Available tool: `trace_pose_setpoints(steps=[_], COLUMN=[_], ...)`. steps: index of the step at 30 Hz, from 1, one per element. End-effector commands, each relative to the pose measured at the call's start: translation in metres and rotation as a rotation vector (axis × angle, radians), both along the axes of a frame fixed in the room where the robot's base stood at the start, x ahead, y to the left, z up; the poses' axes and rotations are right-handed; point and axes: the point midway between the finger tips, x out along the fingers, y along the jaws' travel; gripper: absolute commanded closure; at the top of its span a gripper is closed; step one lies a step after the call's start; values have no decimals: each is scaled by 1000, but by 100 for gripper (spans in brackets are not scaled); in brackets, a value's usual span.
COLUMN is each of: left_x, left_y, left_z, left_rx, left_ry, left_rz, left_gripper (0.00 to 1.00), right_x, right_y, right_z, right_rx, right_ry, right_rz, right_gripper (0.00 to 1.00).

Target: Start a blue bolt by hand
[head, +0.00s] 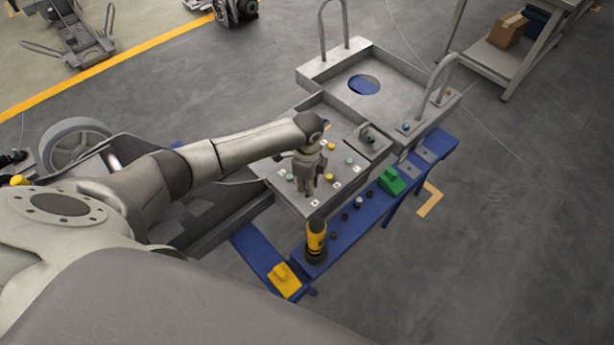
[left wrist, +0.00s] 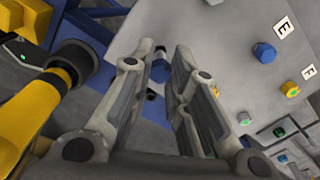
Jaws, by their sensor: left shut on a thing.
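My left gripper (head: 304,192) reaches down over the near part of the grey chassis plate (head: 318,150). In the left wrist view its two fingers (left wrist: 169,58) are closed around a blue bolt (left wrist: 160,70). A dark piece shows just beyond the bolt; whether the bolt touches the plate is not clear. Another blue bolt (left wrist: 264,52) sits in the plate beside a label marked E. A yellow bolt (left wrist: 290,89) sits beside a label marked F, with green bolts further off. My right gripper does not show.
A yellow and black power tool (head: 316,238) stands on the blue rail (head: 312,262) close to the gripper. A yellow block (head: 284,281) and a green block (head: 391,181) also sit on blue rails. Dark pieces line the rail. Upright handles (head: 440,80) rise from the chassis.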

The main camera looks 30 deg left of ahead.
Motion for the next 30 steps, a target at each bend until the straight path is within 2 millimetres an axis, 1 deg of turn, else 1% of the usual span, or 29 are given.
trace_pose_setpoints(steps=[1,6,14,21,30], left_x=[0,0,0,0,0], left_y=[0,0,0,-1,0], left_z=[2,0,0,-1,-2], left_rx=[0,1,0,0,0], left_ry=[0,-1,-1,0,-1], left_rz=[23,55,53,53,52], left_gripper=[100,100,100,100,100], right_x=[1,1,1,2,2], right_y=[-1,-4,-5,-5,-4], right_z=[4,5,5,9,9], right_rx=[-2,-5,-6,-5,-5], right_ry=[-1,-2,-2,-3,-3], right_rz=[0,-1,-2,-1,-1], right_gripper=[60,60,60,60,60])
